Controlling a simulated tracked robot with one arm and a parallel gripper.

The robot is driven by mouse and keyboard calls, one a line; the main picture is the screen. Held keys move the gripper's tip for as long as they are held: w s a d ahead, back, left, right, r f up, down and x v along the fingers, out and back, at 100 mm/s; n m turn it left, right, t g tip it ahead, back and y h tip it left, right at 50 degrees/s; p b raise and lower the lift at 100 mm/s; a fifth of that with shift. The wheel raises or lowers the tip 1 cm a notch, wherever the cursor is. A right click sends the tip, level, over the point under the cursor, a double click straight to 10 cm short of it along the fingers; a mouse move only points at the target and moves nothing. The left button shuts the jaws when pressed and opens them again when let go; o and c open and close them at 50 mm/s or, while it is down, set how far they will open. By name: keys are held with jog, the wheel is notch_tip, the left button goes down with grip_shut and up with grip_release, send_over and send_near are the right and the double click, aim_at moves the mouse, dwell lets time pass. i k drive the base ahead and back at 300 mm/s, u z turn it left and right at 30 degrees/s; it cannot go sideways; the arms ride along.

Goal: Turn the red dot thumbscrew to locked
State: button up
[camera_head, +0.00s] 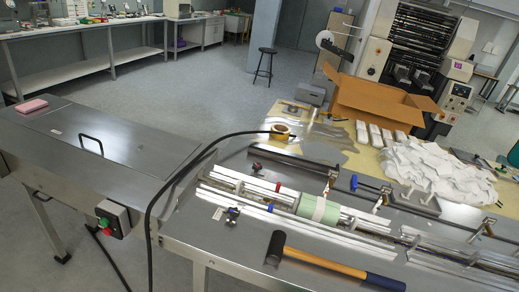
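A flow wrapper with a steel bed (225,250) fills the lower middle and right. A small red mark (277,187) shows on its rear rail, with a blue mark (270,207) on the rail in front. A small dark knob with a reddish part (257,166) stands behind the rails at the left end. A small fitting with blue on it (232,212) sits near the front rail. I cannot tell which of these is the red dot thumbscrew, or whether it is locked. My gripper is not in view.
A hammer (320,262) lies along the bed's front edge. A black cable (152,205) arches over the bed's left end. A pale green roll (318,208) lies between the rails. A red and green button box (113,217) hangs on the left cabinet. Open floor lies behind.

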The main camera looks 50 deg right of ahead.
aim_at(257, 167)
jog(key=z, duration=0.45)
jog(key=i, duration=1.15)
jog(key=z, duration=1.15)
jog(key=i, duration=0.65)
jog(key=z, duration=0.3)
jog(key=k, duration=0.9)
jog(key=z, duration=0.2)
jog(key=i, duration=0.9)
jog(key=u, duration=0.1)
